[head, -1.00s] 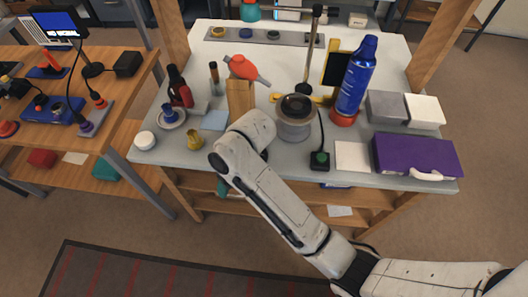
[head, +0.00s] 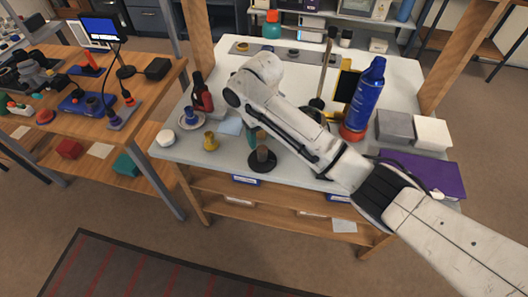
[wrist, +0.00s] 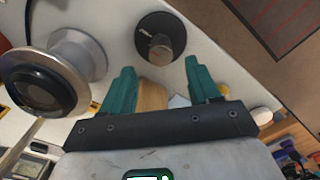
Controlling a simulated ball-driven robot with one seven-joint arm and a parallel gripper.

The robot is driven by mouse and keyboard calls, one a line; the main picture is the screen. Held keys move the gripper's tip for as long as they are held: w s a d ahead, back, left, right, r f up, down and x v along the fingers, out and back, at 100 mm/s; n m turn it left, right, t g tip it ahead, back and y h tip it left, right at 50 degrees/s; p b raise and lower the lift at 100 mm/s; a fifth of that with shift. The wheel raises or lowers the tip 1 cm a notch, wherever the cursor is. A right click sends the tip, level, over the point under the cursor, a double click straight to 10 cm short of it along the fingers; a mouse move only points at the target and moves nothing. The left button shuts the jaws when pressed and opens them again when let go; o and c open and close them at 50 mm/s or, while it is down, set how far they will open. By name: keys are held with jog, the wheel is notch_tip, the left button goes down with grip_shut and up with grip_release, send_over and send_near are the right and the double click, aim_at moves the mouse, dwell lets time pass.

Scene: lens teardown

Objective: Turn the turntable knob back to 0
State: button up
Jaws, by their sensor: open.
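A round black base with a brown-grey cylindrical knob (head: 263,157) stands near the bench's front edge. In the wrist view the knob (wrist: 161,46) is ahead of my gripper (wrist: 157,80), between the lines of its two teal fingers. My gripper is open, and the fingers look apart from the knob. Any scale or 0 mark is too small to read. In the head view my arm hides most of the gripper. A grey spool-shaped stand with a dark lens on top (wrist: 45,85) is at the left in the wrist view.
A brass piece (head: 210,141), a white jar (head: 165,139) and a dark red bottle (head: 202,97) are at the left.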

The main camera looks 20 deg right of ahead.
aim_at(262, 148)
notch_tip(262, 148, down, 8)
dwell(0.4)
jog(key=shift+c, duration=0.4)
jog(key=c, duration=1)
jog(key=shift+o, duration=0.2)
